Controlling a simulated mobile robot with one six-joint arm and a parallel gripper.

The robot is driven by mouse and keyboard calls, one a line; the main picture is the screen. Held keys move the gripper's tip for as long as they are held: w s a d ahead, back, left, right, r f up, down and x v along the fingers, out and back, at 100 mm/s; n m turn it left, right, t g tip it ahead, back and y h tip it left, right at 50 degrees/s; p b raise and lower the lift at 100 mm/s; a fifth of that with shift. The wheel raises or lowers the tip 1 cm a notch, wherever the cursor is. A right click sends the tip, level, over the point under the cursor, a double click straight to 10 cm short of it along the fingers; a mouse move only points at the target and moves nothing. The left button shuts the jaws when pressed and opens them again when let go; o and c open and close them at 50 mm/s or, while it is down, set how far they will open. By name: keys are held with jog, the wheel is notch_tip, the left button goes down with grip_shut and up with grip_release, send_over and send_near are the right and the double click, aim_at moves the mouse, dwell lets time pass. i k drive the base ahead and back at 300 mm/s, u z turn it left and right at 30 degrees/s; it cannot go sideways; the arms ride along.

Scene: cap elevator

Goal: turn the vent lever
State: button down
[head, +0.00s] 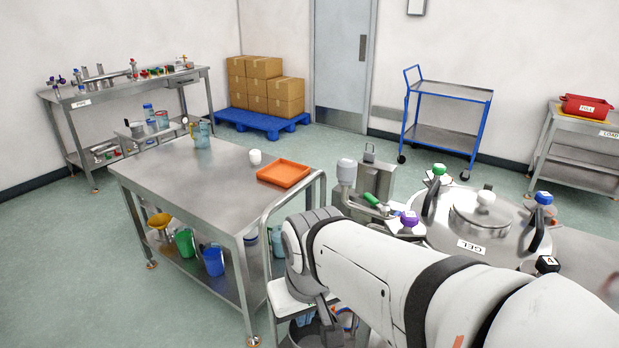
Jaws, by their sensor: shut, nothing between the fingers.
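A lever with a green grip (371,198) sits on a metal fitting left of the round steel vessel (462,238). It may be the vent lever, but I see no label on it. The vessel is marked GEL and has a domed lid with a white knob (486,197). My arm crosses the lower right, in front of the vessel's near side. My gripper (328,325) points down at the bottom middle, partly hidden by my wrist. It is shut and empty, below and left of the green lever and apart from it.
Around the vessel are green (439,169), purple (409,218) and blue (543,197) knobs and dark handles. A steel table (190,180) with an orange tray (284,173) stands left. A blue cart (445,115) is behind. Open floor lies between.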

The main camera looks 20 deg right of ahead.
aim_at(384, 211)
jog(key=z, duration=3.05)
jog(key=k, duration=1)
jog(key=u, duration=1.15)
jog(key=i, duration=1)
jog(key=u, duration=0.05)
